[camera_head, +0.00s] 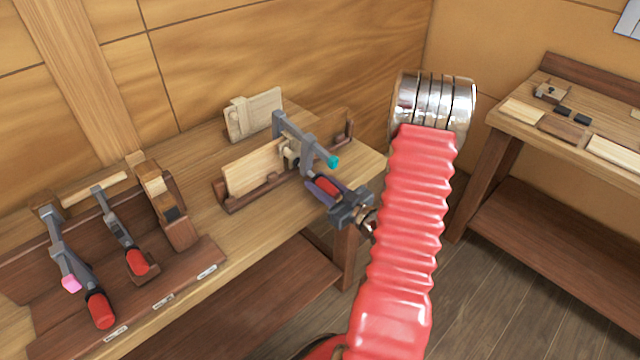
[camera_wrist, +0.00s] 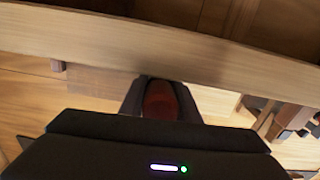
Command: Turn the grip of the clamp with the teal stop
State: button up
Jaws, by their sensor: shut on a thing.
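The clamp with the teal stop (camera_head: 333,162) has a grey bar (camera_head: 293,130) and is set at a board (camera_head: 254,168) standing in a wooden holder near the bench's right end. Its red grip (camera_head: 328,187) points towards my gripper (camera_head: 325,190). My gripper is shut on that red grip, with a dark finger on either side of it. In the wrist view the grip (camera_wrist: 160,98) shows as a dark red rounded end between the two fingers. The far side of the grip is hidden.
A rack at the left holds a clamp with a pink stop (camera_head: 71,283), a smaller red-handled clamp (camera_head: 122,232) and a wooden plane (camera_head: 166,205). Another board (camera_head: 254,113) stands behind. A second bench (camera_head: 565,125) with blocks is at the right.

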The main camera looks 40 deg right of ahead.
jog(key=shift+m, duration=0.3)
jog(key=shift+m+y, duration=0.4)
jog(key=shift+m, duration=1.3)
jog(key=shift+a, duration=0.1)
jog(key=o, duration=1)
jog(key=shift+o, duration=0.2)
jog(key=s+d, duration=0.1)
jog(key=s, duration=1.3)
jog(key=shift+w+f, duration=0.1)
